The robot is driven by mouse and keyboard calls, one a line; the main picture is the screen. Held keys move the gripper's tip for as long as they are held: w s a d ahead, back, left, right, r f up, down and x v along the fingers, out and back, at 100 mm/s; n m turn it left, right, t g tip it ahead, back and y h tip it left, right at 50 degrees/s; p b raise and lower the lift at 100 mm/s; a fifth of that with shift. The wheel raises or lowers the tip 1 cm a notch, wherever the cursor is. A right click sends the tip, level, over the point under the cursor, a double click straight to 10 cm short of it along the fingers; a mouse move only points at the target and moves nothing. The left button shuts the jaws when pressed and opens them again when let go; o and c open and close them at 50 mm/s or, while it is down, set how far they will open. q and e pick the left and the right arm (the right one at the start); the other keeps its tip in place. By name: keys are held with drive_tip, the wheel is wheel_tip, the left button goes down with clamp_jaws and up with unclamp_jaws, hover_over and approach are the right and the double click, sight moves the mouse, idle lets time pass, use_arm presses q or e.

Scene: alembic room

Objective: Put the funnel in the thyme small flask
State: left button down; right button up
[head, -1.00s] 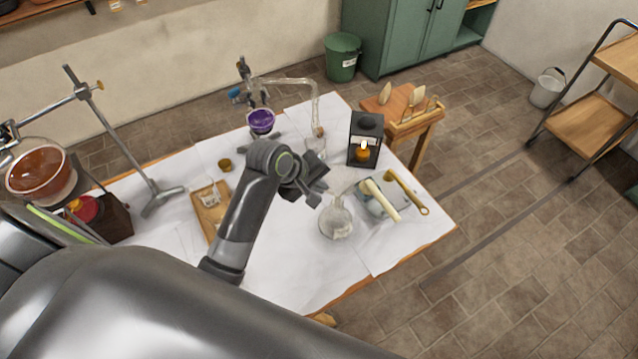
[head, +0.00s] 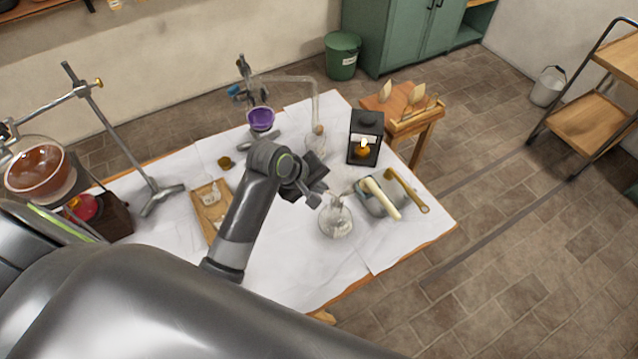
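My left gripper (head: 318,195) is over the middle of the white-covered table, pointing right and down. Its fingertips are small and dark, and I cannot tell if they are open or shut. A clear round glass flask (head: 337,223) stands just below and right of the fingertips. Clear glass shows at its neck, close to the fingers; I cannot tell whether it is a funnel or whether the fingers touch it. Another clear glass vessel (head: 316,146) stands behind the gripper, under a glass tube. I can read no thyme label. My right gripper is not in view.
A grey tray with tools (head: 380,197) lies right of the flask. A wooden tray (head: 211,208), purple bowl (head: 261,119) and metal stand (head: 160,198) are farther left. The table's front right is clear.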

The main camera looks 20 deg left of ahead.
use_arm(q)
drive_tip(key=shift+f, duration=0.5)
idle(0.3)
drive_tip(key=shift+f, duration=0.5)
idle(1.2)
drive_tip(key=shift+f+p, duration=0.4)
drive_tip(key=shift+f, duration=0.15)
idle(1.2)
drive_tip(key=c, duration=1.6)
unclamp_jaws()
drive_tip(key=shift+o, duration=0.2)
drive_tip(key=shift+r, duration=0.1)
wheel_tip(320, 180, up, 7)
drive_tip(key=shift+p, duration=0.3)
idle(0.4)
